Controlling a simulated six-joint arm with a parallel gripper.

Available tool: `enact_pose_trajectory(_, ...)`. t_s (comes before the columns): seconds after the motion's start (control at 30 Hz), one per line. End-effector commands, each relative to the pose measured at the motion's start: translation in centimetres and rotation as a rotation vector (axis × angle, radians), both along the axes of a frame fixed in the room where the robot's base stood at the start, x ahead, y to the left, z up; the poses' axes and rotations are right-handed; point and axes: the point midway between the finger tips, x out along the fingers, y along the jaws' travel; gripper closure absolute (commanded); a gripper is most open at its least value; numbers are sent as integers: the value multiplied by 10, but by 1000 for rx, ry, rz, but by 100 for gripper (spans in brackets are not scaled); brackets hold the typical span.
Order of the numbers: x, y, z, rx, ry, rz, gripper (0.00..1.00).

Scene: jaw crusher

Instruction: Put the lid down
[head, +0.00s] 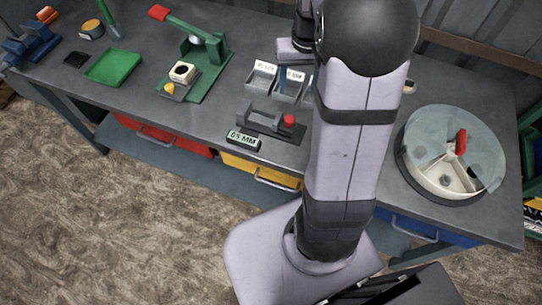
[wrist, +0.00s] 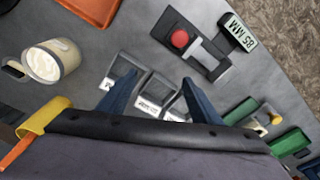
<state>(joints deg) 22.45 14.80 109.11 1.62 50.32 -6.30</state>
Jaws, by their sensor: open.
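The lid (head: 478,140) is a clear, bluish round disc with a red handle (head: 461,142). In the head view it lies over the round, divided container (head: 432,182) at the right end of the bench. It looks offset to the right of the container, and I cannot tell whether it is seated. My gripper (wrist: 152,92) is open and empty, its blue fingers pointing at the small labelled bins (head: 263,76). It is well left of the lid. In the head view my arm hides most of the gripper. The lid is not in the wrist view.
A device with a red button (head: 289,121) and a display (head: 243,140) stands in front of the bins. A green lever press (head: 208,65) and a green tray (head: 114,67) are to the left.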

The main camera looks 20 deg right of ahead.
Motion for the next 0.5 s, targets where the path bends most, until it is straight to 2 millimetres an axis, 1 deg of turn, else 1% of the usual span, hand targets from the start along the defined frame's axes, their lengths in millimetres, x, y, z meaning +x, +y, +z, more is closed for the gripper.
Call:
enact_pose_trajectory(0.03, -16, 31, -3, 3, 12, 49, 42)
enact_pose_trajectory(0.1, -40, 64, -10, 5, 31, 102, 42)
enact_pose_trajectory(0.17, -61, 87, -16, 6, 45, 145, 42)
enact_pose_trajectory(0.2, -76, 100, -20, 6, 55, 170, 42)
enact_pose_trajectory(0.3, -108, 125, -30, 5, 73, 227, 42)
enact_pose_trajectory(0.4, -133, 139, -38, 3, 88, 267, 42)
enact_pose_trajectory(0.5, -149, 147, -43, 2, 97, 291, 42)
